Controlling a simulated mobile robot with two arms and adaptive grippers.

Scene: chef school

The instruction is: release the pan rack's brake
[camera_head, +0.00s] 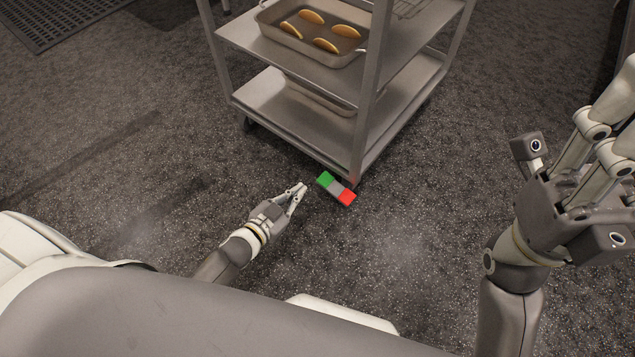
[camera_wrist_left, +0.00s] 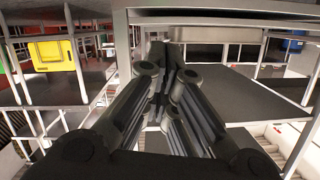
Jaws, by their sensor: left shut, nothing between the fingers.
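The brake pedal (camera_head: 336,188) is a small bar with a green end, a grey middle and a red end. It sits low at the near corner of the grey pan rack (camera_head: 295,143), the green end to the left and the red end to the lower right. My left gripper (camera_head: 303,187) is shut and empty, its tips just left of the green end with a small gap in the head view. In the left wrist view the closed fingers (camera_wrist_left: 165,85) fill the middle, and I cannot make out the pedal. My right gripper (camera_head: 612,125) is at the right edge, away from the rack, partly cut off.
The rack holds a baking tray (camera_head: 285,38) with several golden pastries on an upper shelf and another pan (camera_head: 318,97) on the shelf below. A dark floor mat (camera_head: 60,22) lies at the far left. The speckled floor around the rack's near side is clear.

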